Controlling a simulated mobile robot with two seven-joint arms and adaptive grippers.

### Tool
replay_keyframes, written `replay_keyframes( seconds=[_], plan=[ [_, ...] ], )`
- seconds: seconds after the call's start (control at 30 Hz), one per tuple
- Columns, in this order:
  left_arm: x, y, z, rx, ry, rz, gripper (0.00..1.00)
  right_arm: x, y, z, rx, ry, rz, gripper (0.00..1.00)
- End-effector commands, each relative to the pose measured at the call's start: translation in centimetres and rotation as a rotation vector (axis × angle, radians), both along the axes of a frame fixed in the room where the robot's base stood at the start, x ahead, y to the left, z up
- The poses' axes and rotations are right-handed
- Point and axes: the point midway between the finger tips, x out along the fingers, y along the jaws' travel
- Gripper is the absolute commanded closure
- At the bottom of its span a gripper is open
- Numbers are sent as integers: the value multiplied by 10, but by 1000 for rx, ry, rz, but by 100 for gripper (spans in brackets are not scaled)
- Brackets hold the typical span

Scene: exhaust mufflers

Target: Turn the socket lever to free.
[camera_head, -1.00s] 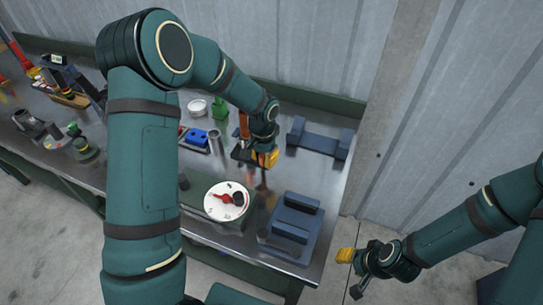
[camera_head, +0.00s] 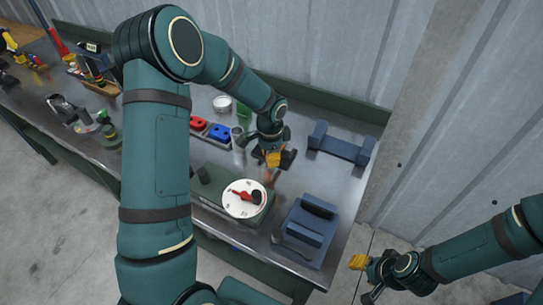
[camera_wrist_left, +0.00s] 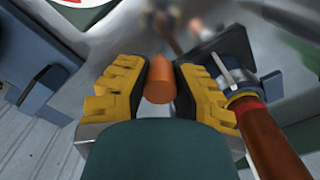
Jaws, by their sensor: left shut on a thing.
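My left gripper (camera_head: 272,158) reaches over the bench behind the white dial. In the left wrist view its yellow fingertips (camera_wrist_left: 160,85) are shut on an orange cylinder (camera_wrist_left: 160,80), seen nearly end-on. I cannot tell for certain whether this cylinder is the socket lever's grip. A brown handle (camera_wrist_left: 275,145) with a red band and metal collar stands just right of the fingers in the wrist view. My right gripper (camera_head: 364,268) hangs off the bench's right end, over the floor. Its jaw gap cannot be made out.
The white dial (camera_head: 245,198) with a red pointer sits on a green box near the front edge. A blue block fixture (camera_head: 308,230) stands right of it, and a blue bracket (camera_head: 341,147) behind. Red and blue parts (camera_head: 209,130) lie left of the left gripper.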

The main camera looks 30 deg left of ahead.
Motion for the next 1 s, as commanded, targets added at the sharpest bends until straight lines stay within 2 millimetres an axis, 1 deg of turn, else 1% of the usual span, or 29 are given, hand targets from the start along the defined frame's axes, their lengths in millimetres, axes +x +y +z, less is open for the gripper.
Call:
replay_keyframes(
  seconds=[0.27,0.3,0.4,0.67,0.77,0.87,1.0],
  plan=[
    [0,0,-1,1,-1,-1,100,0,0,0,0,0,0,53],
    [0,0,-1,1,-1,-1,71,0,0,0,0,0,0,53],
    [0,0,0,1,-1,0,41,0,0,0,0,0,0,53],
    [0,0,0,1,-1,0,41,0,0,0,0,0,0,53],
    [0,0,3,1,-1,0,41,0,0,0,0,0,0,53],
    [1,0,13,1,-4,0,41,0,0,0,0,0,0,53],
    [1,1,39,1,-6,2,41,0,0,0,0,0,0,53]
  ],
)
